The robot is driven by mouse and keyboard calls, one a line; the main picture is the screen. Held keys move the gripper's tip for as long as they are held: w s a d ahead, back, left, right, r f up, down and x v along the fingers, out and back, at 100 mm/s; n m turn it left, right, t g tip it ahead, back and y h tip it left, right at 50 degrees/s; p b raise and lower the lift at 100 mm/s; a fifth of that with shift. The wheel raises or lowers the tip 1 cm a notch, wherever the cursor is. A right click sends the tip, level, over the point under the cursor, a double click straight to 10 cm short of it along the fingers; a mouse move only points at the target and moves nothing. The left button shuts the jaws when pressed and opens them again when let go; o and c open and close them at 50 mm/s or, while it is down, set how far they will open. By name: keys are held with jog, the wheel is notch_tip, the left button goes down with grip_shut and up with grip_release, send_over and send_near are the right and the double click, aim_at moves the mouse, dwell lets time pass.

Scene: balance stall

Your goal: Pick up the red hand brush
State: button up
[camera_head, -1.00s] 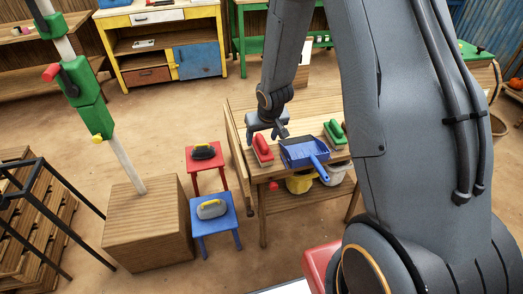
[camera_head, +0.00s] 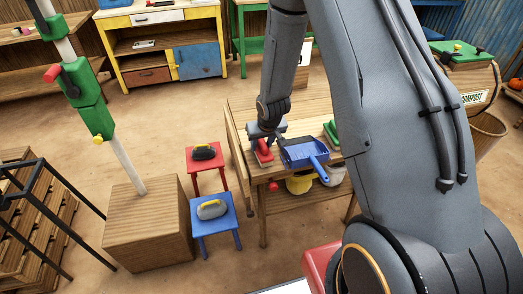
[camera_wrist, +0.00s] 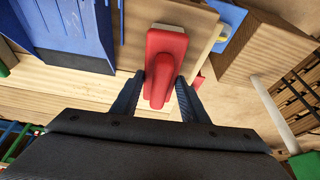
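The red hand brush (camera_head: 263,152) lies on the left end of the wooden table (camera_head: 247,163). In the wrist view the red brush (camera_wrist: 160,57) has a red back and handle and a pale edge at its far end. My gripper (camera_head: 262,138) is low over the brush. In the wrist view my gripper (camera_wrist: 160,92) has its two dark fingers apart, one on each side of the red handle. Narrow gaps seem to show beside the handle; I cannot tell whether either finger touches it.
A blue dustpan (camera_head: 305,153) lies right beside the brush, with a green brush (camera_head: 332,132) beyond it. A red stool (camera_head: 206,169) and a blue stool (camera_head: 213,227) with brushes on them stand left of the table. A wooden block (camera_head: 150,225) stands further left.

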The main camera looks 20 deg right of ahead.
aim_at(262, 141)
notch_tip(262, 141, up, 8)
jog(key=p, duration=0.5)
jog(key=shift+r, duration=0.2)
jog(key=shift+r+p, duration=0.8)
jog(key=shift+p, duration=0.5)
